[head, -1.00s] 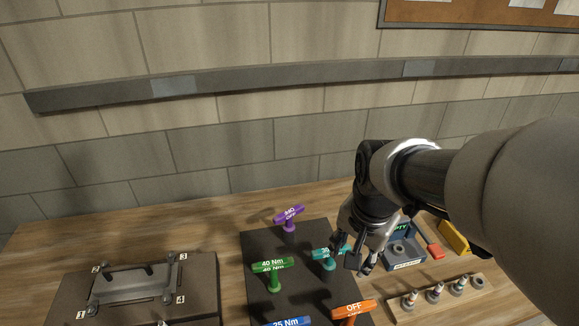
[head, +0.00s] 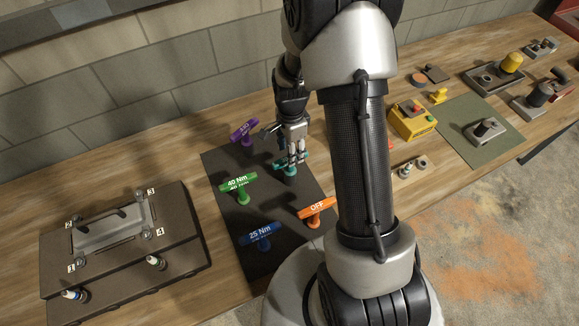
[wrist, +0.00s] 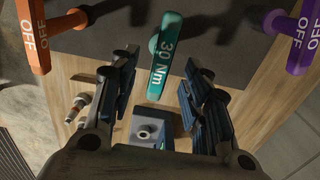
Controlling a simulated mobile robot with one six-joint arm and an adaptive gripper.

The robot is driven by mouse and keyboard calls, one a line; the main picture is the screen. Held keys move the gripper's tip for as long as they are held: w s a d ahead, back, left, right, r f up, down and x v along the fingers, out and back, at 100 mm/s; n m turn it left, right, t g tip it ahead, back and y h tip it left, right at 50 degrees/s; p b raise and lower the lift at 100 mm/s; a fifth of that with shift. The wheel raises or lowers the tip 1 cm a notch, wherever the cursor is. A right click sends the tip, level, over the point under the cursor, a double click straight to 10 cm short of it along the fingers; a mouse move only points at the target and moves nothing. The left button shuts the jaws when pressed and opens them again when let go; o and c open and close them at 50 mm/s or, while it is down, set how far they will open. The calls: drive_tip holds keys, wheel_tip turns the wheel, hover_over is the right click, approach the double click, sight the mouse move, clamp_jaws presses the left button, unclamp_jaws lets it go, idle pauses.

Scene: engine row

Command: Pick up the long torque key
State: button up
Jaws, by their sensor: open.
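Several T-handled keys stand on a dark mat (head: 222,165): purple marked OFF (head: 243,131), green marked 40 Nm (head: 238,184), teal (head: 288,171), orange marked OFF (head: 317,209) and blue marked 25 Nm (head: 260,236). I cannot tell from these views which is the long one. My gripper (head: 291,160) is open and empty, over the teal key. In the wrist view the teal handle, marked 30 Nm (wrist: 165,58), shows between the open fingers of my gripper (wrist: 160,80), with gaps on both sides. The orange key (wrist: 37,35) and purple key (wrist: 298,35) stand either side.
A dark block with a grey cover and numbered bolts (head: 112,228) stands left. A yellow box (head: 412,122) and a green mat (head: 462,112) lie to the right. Sockets (head: 405,170) show beside my arm, which hides part of the bench.

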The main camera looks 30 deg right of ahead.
sight(290, 170)
wheel_tip(290, 170, down, 9)
drive_tip(key=shift+w, duration=0.1)
idle(0.4)
drive_tip(key=shift+c, duration=0.2)
clamp_jaws()
drive_tip(key=shift+r, duration=0.1)
